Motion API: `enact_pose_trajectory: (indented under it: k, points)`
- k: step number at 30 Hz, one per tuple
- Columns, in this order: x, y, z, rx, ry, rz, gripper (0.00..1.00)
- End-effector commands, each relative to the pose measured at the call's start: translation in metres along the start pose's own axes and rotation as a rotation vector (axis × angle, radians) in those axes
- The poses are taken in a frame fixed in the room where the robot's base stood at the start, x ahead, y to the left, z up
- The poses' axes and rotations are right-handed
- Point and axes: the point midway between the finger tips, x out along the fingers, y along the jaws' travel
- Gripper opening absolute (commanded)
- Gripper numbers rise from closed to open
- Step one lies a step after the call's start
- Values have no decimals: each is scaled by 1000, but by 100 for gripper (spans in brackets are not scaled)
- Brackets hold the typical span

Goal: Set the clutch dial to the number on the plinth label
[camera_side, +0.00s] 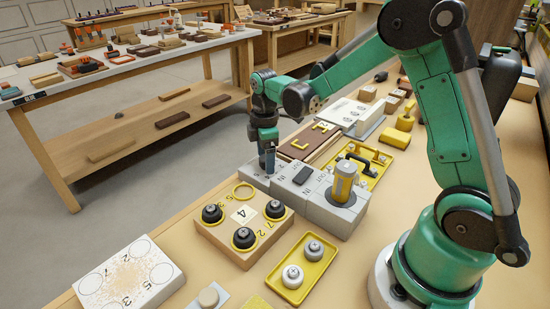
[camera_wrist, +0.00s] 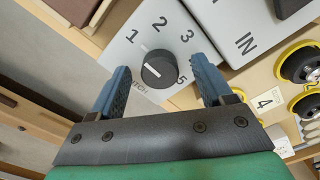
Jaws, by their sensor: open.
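The clutch dial (camera_wrist: 158,70) is a round black knob with a white pointer line, on a light grey panel (camera_wrist: 125,47). The numbers 1, 2, 3 and 5 show around it; the spot between 3 and 5 is covered by my right finger. The white line points up-left, roughly toward 1. My gripper (camera_wrist: 161,66) is open, with one blue finger on each side of the dial; contact cannot be told. In the side view my gripper (camera_side: 267,160) points down over the grey blocks and hides the dial. The plinth label (camera_side: 245,214) reads 4; it also shows in the wrist view (camera_wrist: 264,102).
The wooden plinth (camera_side: 236,258) carries black knobs and a yellow ring. Right of the dial are grey IN/OUT blocks (camera_side: 297,188) and a yellow cylinder (camera_side: 344,181). A yellow tray (camera_side: 308,278) with two knobs and a white numbered board (camera_side: 128,280) lie in front.

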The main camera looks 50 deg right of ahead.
Motion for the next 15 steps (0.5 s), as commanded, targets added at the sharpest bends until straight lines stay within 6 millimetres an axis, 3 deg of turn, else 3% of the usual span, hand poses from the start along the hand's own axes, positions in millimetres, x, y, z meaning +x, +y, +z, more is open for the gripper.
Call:
enact_pose_trajectory:
  k: [5,13,15]
  points:
    - [0,0,0,0,0,0,73]
    - [0,0,0,1,0,0,0]
    - [0,0,0,1,0,0,0]
